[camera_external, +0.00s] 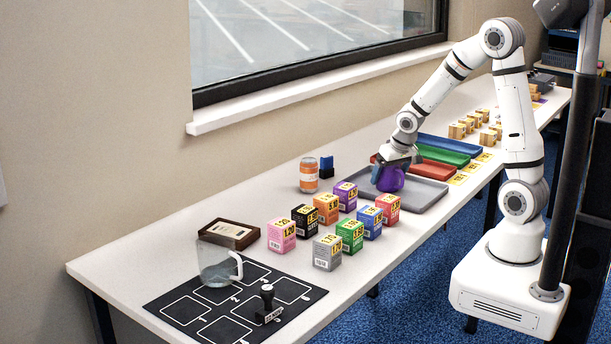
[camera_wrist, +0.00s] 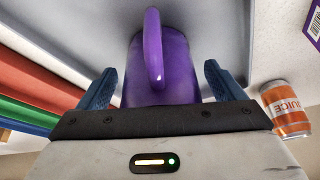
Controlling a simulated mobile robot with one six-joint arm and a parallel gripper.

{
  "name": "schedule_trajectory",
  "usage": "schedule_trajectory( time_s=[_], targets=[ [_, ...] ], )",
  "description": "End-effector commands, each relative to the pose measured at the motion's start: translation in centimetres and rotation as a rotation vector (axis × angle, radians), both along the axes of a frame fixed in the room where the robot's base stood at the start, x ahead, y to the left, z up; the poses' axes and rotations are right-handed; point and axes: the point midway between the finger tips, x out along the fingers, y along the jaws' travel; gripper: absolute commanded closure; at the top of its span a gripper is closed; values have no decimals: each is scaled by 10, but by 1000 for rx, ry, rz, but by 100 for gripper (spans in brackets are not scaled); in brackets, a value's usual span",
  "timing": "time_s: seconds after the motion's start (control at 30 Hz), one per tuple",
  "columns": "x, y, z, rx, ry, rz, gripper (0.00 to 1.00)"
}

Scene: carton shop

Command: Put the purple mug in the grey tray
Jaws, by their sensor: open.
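My gripper (camera_external: 389,172) is open around the mug, and a gap shows between the mug and each finger in the wrist view (camera_wrist: 160,88). The lower part of the mug is hidden by the gripper body in the wrist view.
Red (camera_external: 436,168), green (camera_external: 441,153) and blue trays (camera_external: 450,143) lie beyond the grey tray. An orange juice can (camera_external: 309,175) and several coloured cartons (camera_external: 345,197) stand to its left.

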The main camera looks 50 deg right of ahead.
Motion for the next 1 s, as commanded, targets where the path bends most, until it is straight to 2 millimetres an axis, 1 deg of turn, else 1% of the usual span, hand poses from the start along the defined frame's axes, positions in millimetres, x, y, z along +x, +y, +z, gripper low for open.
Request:
schedule_trajectory(
  time_s=[0.13, 0.23, 0.6, 0.7, 0.8, 0.9, 0.97, 1.0],
  targets=[
    [0, 0, 3, 0, 0, 0, 12],
    [-2, 1, 12, -1, -3, 0, 12],
    [-28, 12, 80, -1, -5, 0, 12],
    [-34, 14, 95, -1, -4, 0, 12],
    [-39, 16, 106, 0, -3, -1, 12],
    [-43, 18, 112, -1, -1, 3, 12],
    [-51, 21, 116, -2, 7, 19, 12],
    [-59, 25, 118, -2, 16, 37, 12]
  ],
)
